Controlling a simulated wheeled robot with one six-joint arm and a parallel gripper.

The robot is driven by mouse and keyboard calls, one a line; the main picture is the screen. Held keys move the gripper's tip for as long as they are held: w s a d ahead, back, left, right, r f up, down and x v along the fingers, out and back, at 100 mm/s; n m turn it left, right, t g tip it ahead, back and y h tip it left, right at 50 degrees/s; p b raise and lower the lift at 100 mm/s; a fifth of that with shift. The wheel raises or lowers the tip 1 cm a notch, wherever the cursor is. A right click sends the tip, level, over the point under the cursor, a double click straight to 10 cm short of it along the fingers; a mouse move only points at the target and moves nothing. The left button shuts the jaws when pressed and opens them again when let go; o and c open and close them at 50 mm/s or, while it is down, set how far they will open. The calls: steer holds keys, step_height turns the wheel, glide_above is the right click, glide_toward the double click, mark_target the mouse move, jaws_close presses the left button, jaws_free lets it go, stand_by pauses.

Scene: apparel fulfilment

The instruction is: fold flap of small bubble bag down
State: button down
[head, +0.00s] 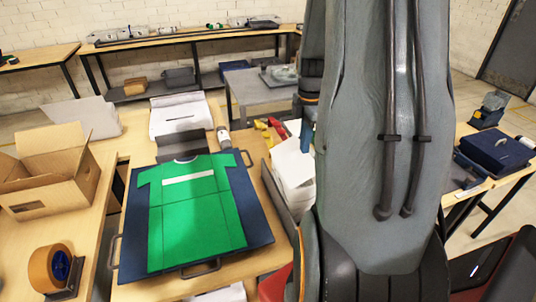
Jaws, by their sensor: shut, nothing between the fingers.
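I cannot single out the small bubble bag for sure. A white, flat bag-like item (180,117) lies at the back of the near table, behind a dark grey panel (182,146). It is too small to tell how its flap stands. My gripper is out of the frame.
A green shirt (190,215) lies flat on a dark blue board with handles (258,232). An open cardboard box (68,181) and a tape roll (48,268) stand at left. A white stack (292,165) stands beside my arm. Benches line the back wall.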

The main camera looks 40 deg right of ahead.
steer(key=shift+f+b, duration=0.6)
steer(key=shift+f, duration=1.15)
steer(key=shift+r, duration=0.1)
step_height(320, 180, up, 8)
steer(key=p, duration=0.3)
steer(key=s+a+f+m+b, duration=0.1)
steer(key=a+f+m+b, duration=0.2)
steer(key=a, duration=0.6)
steer(key=a+f+m+t+b, duration=0.1)
steer(key=a+f+m+b, duration=0.3)
steer(key=a+m, duration=0.3)
steer(key=s+a+f+m+b, duration=0.1)
steer(key=a+f+m+b, duration=0.2)
steer(key=a, duration=1)
steer(key=shift+s+a+f+m+b, duration=0.15)
steer(key=shift+s+m+b, duration=0.15)
steer(key=shift+m+b, duration=0.5)
